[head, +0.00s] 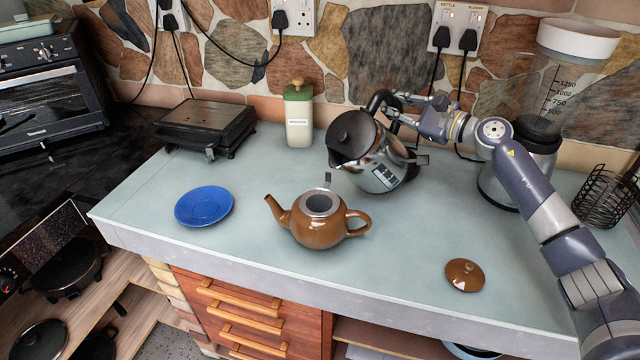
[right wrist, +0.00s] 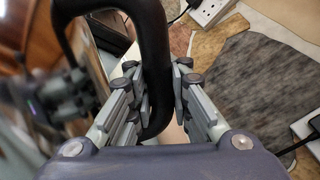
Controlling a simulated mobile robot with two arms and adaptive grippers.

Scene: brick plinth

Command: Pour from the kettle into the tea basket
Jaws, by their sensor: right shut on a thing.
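The chrome kettle (head: 380,168) with a black lid is tilted in the head view, its spout toward the left and lower than its handle side. My right gripper (head: 392,100) is shut on its black handle; the handle (right wrist: 155,60) also shows between the fingers (right wrist: 160,100) in the right wrist view. The brown teapot (head: 318,231) stands upright on the counter, below and left of the kettle. The metal tea basket (head: 320,203) sits in its open top. The kettle spout is above and slightly right of the basket. I see no stream of water. My left gripper is out of view.
The teapot lid (head: 464,275) lies at the front right of the counter (head: 400,260). A blue saucer (head: 204,206) lies left of the teapot. A cream bottle (head: 299,115) and a grill (head: 206,128) stand behind. A blender (head: 520,160) stands at the right.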

